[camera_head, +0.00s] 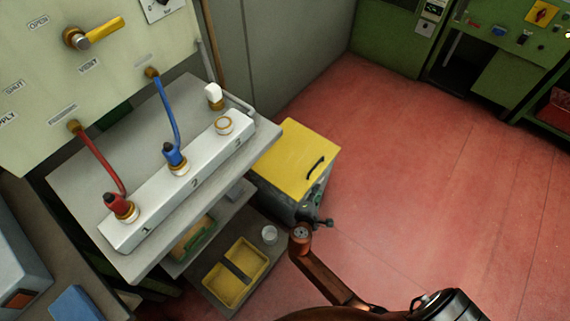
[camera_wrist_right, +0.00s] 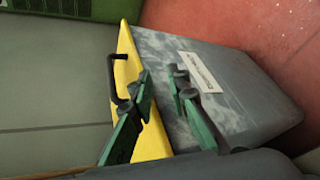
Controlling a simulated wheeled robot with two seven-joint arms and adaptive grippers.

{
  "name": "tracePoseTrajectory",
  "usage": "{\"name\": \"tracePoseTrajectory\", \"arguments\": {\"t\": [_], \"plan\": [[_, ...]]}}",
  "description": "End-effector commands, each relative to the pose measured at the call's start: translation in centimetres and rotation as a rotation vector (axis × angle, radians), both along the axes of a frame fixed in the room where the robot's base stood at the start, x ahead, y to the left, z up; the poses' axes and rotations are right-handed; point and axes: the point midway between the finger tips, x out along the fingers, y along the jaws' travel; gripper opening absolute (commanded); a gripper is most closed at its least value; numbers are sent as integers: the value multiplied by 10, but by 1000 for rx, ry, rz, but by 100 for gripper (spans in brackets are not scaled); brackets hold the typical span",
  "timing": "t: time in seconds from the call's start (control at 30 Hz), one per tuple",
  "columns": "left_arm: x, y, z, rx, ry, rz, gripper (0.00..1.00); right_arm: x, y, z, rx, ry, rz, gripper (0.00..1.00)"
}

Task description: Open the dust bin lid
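The dust bin has a grey body (camera_wrist_right: 245,100) and a flat yellow lid (camera_head: 293,155), which lies shut on top. A black bar handle (camera_head: 316,168) stands on the lid near its right edge; it also shows in the right wrist view (camera_wrist_right: 113,78). My right gripper (camera_head: 317,196) is beside the bin's near right side, below the handle. In the right wrist view its two green fingers (camera_wrist_right: 160,82) are apart, with nothing between them. One finger overlaps the lid and the other the bin's labelled side; contact cannot be told. My left gripper is not in view.
A bench with a white manifold (camera_head: 205,165) and red and blue hoses stands left of the bin. Yellow trays (camera_head: 237,272) and a small white cup (camera_head: 270,234) sit on a low shelf. Red floor (camera_head: 420,180) is open to the right.

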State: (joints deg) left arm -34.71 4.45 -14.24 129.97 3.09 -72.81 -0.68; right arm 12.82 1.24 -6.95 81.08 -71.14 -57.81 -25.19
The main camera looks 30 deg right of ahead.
Motion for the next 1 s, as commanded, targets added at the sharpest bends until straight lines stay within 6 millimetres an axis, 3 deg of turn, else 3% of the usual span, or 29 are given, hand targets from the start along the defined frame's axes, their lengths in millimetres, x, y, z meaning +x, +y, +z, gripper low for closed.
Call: {"name": "tracePoseTrajectory", "arguments": {"t": [0.2, 0.3, 0.73, 1.0], "plan": [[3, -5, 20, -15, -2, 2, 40, 34, 9, 44, -164, -49, 17, 16], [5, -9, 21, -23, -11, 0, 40, 42, 10, 51, -195, -53, 26, 16], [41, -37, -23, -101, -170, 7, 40, 79, -32, 36, -199, -49, 28, 16], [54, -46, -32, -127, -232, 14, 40, 90, -46, 35, -197, -52, 29, 16]]}}
